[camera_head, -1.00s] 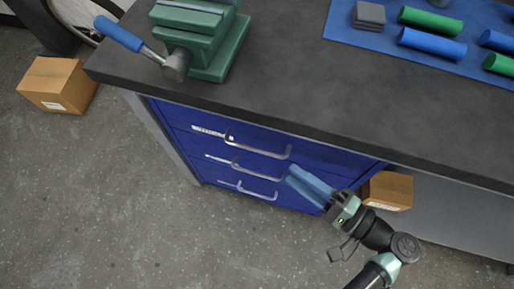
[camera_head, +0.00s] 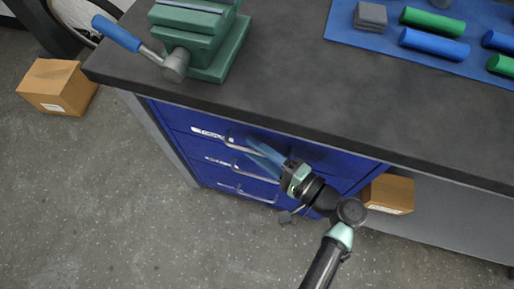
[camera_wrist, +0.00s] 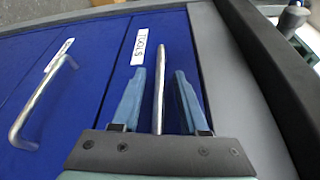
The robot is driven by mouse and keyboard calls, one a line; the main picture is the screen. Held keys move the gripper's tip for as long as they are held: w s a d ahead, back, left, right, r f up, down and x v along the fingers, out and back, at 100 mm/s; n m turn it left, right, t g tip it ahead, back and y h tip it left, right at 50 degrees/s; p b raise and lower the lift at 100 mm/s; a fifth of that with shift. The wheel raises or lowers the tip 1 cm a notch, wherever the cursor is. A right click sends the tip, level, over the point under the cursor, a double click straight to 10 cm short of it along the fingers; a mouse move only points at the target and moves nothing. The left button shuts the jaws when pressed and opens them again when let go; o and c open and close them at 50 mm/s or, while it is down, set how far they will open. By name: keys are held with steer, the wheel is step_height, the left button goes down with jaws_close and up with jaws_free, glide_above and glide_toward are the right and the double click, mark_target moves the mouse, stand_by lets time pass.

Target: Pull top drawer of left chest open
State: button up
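The left chest (camera_head: 182,125) is a blue cabinet under the bench, with three drawers that look shut. Its top drawer (camera_head: 180,113) has a white label and a metal bar handle. In the wrist view the label reads TOOLS (camera_wrist: 145,42). My gripper (camera_head: 254,148) is at the top drawer's handle, with its two blue fingers pointing at the drawer front. In the wrist view the handle (camera_wrist: 159,85) lies between the fingers of my gripper (camera_wrist: 160,75), with a gap visible on each side. The fingers partly hide the handle in the head view.
The dark worktop (camera_head: 310,90) overhangs the drawers closely. A green vise (camera_head: 205,40) and a blue mat (camera_head: 350,33) with rods lie on it. Cardboard boxes stand at the left (camera_head: 58,86) and right of the chest (camera_head: 390,194). The floor in front is clear.

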jaws_close()
stand_by(1.3)
